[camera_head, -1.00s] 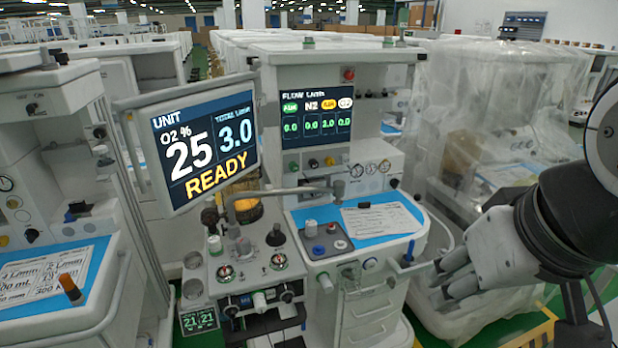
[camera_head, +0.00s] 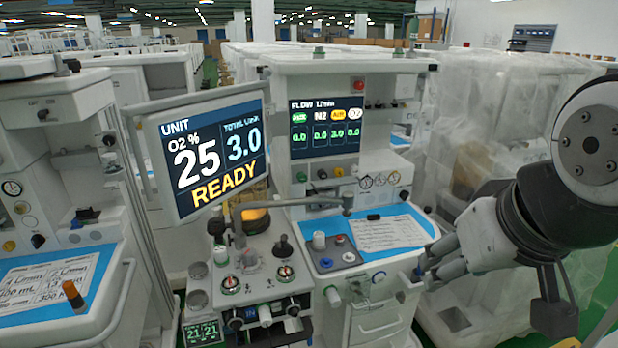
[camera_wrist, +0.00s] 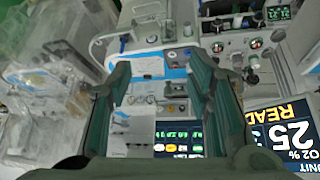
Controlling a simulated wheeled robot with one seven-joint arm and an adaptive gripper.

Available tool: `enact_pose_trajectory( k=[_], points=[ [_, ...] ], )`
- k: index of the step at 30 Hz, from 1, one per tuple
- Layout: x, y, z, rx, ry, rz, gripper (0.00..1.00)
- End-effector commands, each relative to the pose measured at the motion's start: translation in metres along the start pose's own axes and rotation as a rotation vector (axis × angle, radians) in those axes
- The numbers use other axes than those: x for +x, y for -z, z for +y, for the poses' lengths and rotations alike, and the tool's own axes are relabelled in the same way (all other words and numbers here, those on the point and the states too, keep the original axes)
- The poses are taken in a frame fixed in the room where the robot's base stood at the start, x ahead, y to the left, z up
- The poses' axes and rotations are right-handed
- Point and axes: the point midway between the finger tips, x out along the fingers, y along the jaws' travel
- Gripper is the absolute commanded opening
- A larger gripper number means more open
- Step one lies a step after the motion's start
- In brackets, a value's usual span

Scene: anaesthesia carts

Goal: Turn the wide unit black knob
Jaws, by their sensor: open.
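The machine in the middle of the head view has a small black knob (camera_head: 322,174) below its flow display (camera_head: 327,127), between a green knob (camera_head: 301,177) and a yellow knob (camera_head: 339,172). A taller black knob (camera_head: 283,247) stands on the panel below the large screen. I cannot tell which is the wide unit's knob. My gripper (camera_head: 424,274) is open, apart from these knobs, at the right front of the machine. In the wrist view, my gripper (camera_wrist: 160,75) has spread, empty fingers, with the upside-down machine between and beyond them.
A large tilted screen (camera_head: 207,155) reads READY and stands left of the flow display. A jointed bar (camera_head: 290,203) crosses in front of the machine. A worktop with a paper sheet (camera_head: 388,233) lies left of my gripper. Plastic-covered equipment (camera_head: 470,150) stands behind my arm.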

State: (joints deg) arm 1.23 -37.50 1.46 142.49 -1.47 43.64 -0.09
Motion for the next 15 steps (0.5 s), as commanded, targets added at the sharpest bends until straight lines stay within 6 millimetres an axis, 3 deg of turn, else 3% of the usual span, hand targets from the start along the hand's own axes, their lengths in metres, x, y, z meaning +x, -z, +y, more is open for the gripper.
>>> enact_pose_trajectory(
  k=[1,6,15],
  points=[
    [0.029,0.022,0.001,-0.013,-0.012,0.031,0.46],
    [0.105,0.102,-0.003,-0.07,-0.031,0.195,0.46],
    [0.235,0.217,-0.03,-0.155,0.026,0.499,0.46]
  ],
)
